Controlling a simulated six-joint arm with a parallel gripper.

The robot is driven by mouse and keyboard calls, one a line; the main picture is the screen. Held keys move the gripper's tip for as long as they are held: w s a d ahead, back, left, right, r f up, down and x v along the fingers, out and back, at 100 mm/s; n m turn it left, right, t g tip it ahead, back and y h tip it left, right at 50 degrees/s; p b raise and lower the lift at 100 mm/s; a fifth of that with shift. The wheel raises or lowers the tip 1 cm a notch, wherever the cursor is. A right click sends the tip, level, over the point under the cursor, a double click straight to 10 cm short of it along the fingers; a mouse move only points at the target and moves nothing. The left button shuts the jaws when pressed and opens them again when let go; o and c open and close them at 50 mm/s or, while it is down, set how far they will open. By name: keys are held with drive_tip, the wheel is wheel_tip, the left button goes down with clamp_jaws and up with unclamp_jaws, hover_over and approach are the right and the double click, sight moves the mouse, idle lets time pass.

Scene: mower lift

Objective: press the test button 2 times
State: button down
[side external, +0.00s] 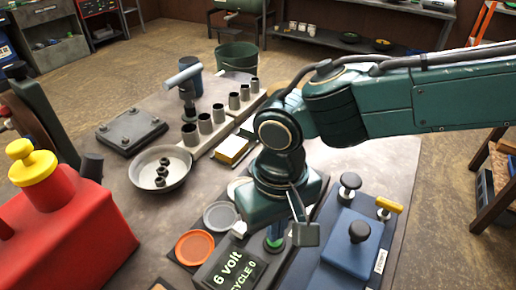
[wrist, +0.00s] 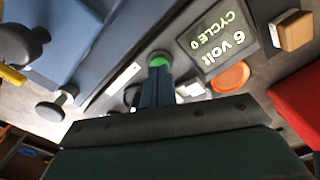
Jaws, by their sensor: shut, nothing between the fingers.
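A green round button (side external: 273,245), likely the test button, sits beside a dark display box (side external: 230,268) that reads "6 volt CYCLE 0". The button (wrist: 159,58) and the display (wrist: 217,40) also show in the wrist view. My gripper (side external: 276,234) points down at the button, its fingers shut and empty. In the wrist view the blue fingertips (wrist: 157,70) overlap the near edge of the green button and hide part of it. I cannot tell whether they touch it.
A blue block with black knobs (side external: 352,242) stands right of the button. An orange disc (side external: 195,247) and a grey disc (side external: 220,215) lie left.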

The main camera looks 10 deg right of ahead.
drive_tip(key=shift+f, duration=0.75)
drive_tip(key=shift+r, duration=2.3)
wheel_tip(320, 180, up, 4)
drive_tip(key=shift+r, duration=0.1)
drive_tip(key=shift+f, duration=3.3)
